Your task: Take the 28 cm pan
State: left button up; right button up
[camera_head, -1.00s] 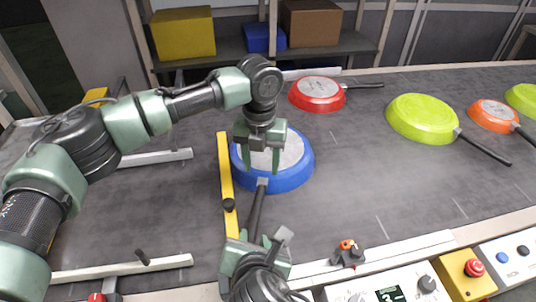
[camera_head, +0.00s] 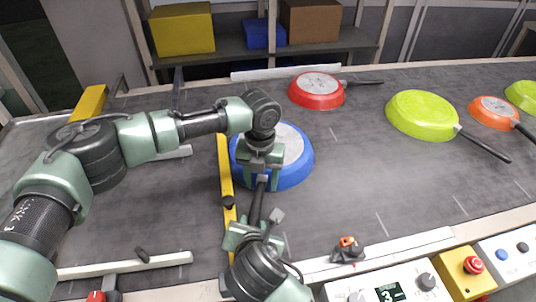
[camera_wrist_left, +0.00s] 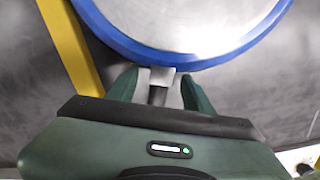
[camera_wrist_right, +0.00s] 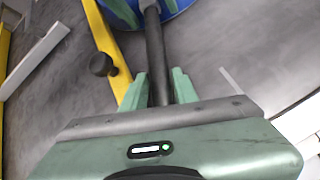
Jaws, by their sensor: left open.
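A blue pan (camera_head: 294,165) lies upside down on the belt against a yellow bar, its dark handle (camera_head: 257,203) pointing toward me. My left gripper (camera_head: 262,178) is open at the near rim, its fingers either side of the handle's root; the left wrist view shows the blue rim (camera_wrist_left: 205,62) just beyond the fingertips. My right gripper (camera_head: 252,224) is lower on the handle; in the right wrist view its fingers close in on the handle (camera_wrist_right: 155,45) from both sides. No pan size is readable.
A yellow bar (camera_head: 226,165) with a black knob borders the pan's left. A red pan (camera_head: 318,104), a lime pan (camera_head: 420,125), an orange pan (camera_head: 490,113) and another lime pan (camera_head: 522,98) lie farther right. A control panel (camera_head: 385,290) lines the front edge.

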pick_arm(q)
jog(key=c, duration=0.7)
pick_arm(e)
grip_shut()
pick_arm(q)
grip_shut()
jog(key=shift+r, duration=0.1)
pick_arm(e)
jog(key=shift+r, duration=0.1)
